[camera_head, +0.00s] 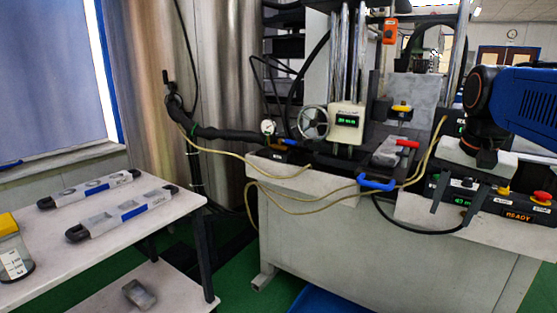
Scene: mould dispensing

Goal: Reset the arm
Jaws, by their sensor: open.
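My arm, with a blue link and black joints, reaches in from the right edge of the view. My gripper (457,207) hangs below it, a pale body with two dark fingers pointing down. The fingers are spread apart with nothing between them. It is in front of a control panel (515,216) with an orange "READY" display, and the gripper covers part of this panel. I cannot tell how far the fingertips are from the panel.
A machine bench (330,240) carries a gauge box (346,130), a blue handle (376,184), a red-handled part (393,150) and yellow hoses. A white table (150,225) at left holds two long moulds (90,188) (122,214) and a yellow-lidded jar (12,255). Green floor lies between them.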

